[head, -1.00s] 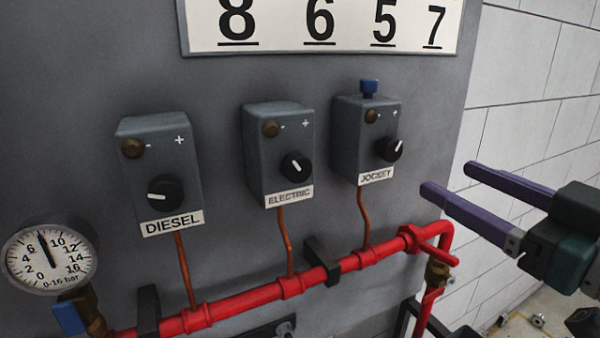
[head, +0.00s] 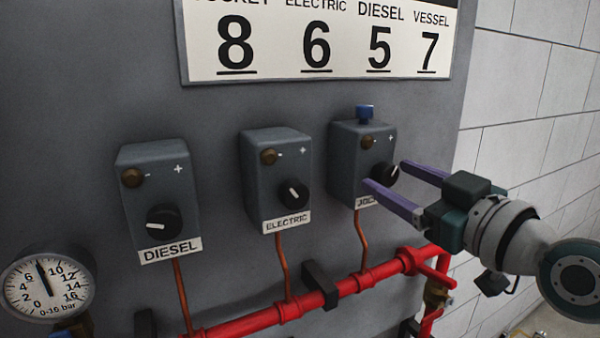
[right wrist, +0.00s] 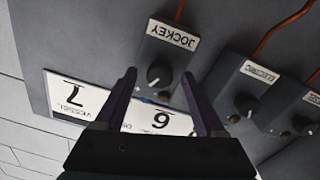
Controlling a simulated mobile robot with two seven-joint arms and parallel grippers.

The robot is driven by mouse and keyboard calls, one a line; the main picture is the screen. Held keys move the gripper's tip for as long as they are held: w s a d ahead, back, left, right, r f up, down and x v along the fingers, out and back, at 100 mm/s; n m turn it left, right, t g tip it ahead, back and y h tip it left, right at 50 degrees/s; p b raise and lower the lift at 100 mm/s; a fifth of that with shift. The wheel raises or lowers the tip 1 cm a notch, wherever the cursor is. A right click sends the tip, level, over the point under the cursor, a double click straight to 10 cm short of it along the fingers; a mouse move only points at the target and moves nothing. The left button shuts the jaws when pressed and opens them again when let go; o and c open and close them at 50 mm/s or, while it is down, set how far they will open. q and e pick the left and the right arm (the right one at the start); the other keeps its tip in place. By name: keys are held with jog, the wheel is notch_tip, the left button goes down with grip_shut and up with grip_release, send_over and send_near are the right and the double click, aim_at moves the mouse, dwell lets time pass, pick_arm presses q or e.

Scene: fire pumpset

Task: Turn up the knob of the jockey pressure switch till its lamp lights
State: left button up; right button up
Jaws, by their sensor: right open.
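The jockey pressure switch (head: 350,150) is a grey box on the dark panel, rightmost of three. Its black knob (head: 390,173) is partly behind a finger; in the right wrist view the knob (right wrist: 160,75) shows whole with a white pointer mark. Its lamp (head: 368,142) is a dull brown dome, unlit. My right gripper (head: 384,173) is open, its two purple fingers pointing at the switch's front. In the right wrist view the knob appears between the fingertips (right wrist: 158,75); I see no contact. One finger covers part of the JOCKEY label. My left gripper is not in view.
The electric switch (head: 275,175) and diesel switch (head: 158,200) stand to the left. A red pipe (head: 340,290) runs below. A blue cap (head: 365,113) tops the jockey box. A pressure gauge (head: 47,290) is at lower left. A board (head: 320,75) reads 8, 6, 5, 7.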

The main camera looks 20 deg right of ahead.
grip_shut()
dwell(0.6)
